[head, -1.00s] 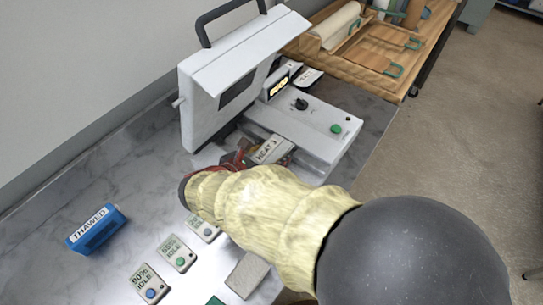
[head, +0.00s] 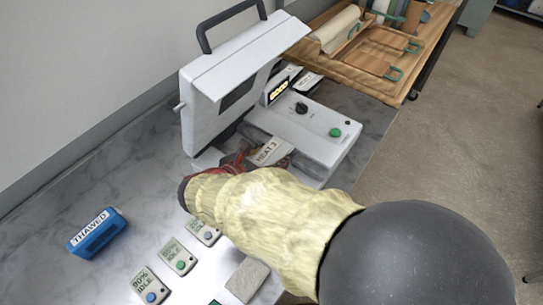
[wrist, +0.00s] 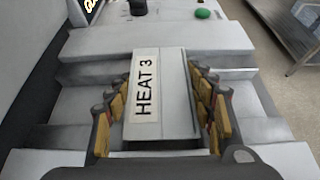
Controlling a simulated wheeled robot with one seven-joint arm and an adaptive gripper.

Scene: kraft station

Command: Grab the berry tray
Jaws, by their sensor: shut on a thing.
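A grey, box-like tray labelled HEAT 3 (wrist: 174,95) lies at the front of the white lidded machine (head: 302,130). The HEAT 3 label also shows in the head view (head: 268,153). No berries are visible, so I cannot tell whether this is the berry tray. My gripper (wrist: 158,98) is shut on the tray, with orange-padded fingers along its two long sides. In the head view my arm's pale sleeve hides most of my gripper. I cannot tell whether the tray is clear of the machine.
The machine's lid (head: 228,75) stands open. A blue THAWED block (head: 97,233) lies on the marble counter at left. Several small IDLE boxes (head: 180,257) and a grey block (head: 247,279) lie in front. A wooden table (head: 345,62) stands behind. The counter's left middle is clear.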

